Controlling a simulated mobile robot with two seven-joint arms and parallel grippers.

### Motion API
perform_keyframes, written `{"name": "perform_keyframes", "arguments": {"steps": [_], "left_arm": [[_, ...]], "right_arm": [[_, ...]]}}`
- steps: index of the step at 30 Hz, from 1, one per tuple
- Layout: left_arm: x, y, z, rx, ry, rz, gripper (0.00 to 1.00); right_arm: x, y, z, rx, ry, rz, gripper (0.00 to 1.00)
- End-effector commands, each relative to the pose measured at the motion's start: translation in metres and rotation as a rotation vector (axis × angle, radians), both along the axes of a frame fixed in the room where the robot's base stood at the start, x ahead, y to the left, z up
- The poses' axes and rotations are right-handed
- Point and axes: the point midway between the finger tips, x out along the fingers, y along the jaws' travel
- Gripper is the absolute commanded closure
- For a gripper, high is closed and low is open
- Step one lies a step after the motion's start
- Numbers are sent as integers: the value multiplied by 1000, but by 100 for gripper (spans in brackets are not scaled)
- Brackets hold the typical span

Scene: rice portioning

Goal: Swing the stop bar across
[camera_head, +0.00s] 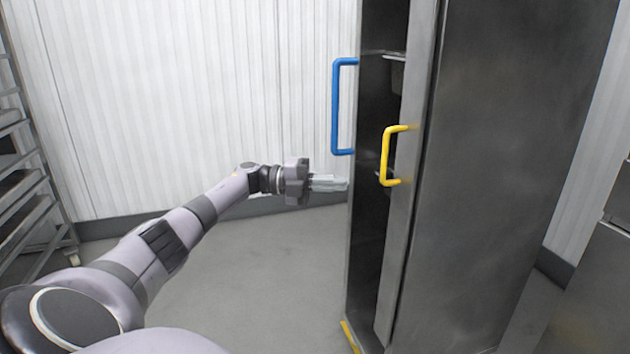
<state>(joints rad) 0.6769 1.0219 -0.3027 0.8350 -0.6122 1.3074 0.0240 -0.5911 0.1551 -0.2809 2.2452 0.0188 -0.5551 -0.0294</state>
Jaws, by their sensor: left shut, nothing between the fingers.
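A tall dark metal cabinet (500,170) stands right of centre. A blue handle (337,108) is on its left edge, and a yellow handle (386,158) is on the nearer upright panel. A dark gap shows between these two parts. A short yellow piece (351,337) sits low at the cabinet's left edge, cut by the frame; I cannot tell whether it is the stop bar. My left gripper (344,184) is shut and empty, pointing right, just below the blue handle, its tips close to the cabinet's left edge. I cannot tell if they touch. My right gripper is out of view.
A metal rack (22,195) on casters stands at the far left. A white ribbed wall (190,100) runs behind. A grey metal unit (595,290) is at the lower right. The grey floor (270,290) left of the cabinet is clear.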

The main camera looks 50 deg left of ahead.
Motion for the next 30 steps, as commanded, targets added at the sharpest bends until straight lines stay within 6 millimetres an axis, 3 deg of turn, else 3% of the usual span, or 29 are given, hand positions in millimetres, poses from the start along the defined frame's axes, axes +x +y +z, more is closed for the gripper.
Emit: {"name": "perform_keyframes", "arguments": {"steps": [3, 10, 30], "left_arm": [[-7, 17, 0, -1, -1, 3, 100], [-13, 33, 0, 1, -1, 1, 100], [-15, 36, 0, 1, 1, -1, 100]], "right_arm": [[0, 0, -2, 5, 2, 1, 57], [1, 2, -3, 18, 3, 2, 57], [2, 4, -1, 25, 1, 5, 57]]}}
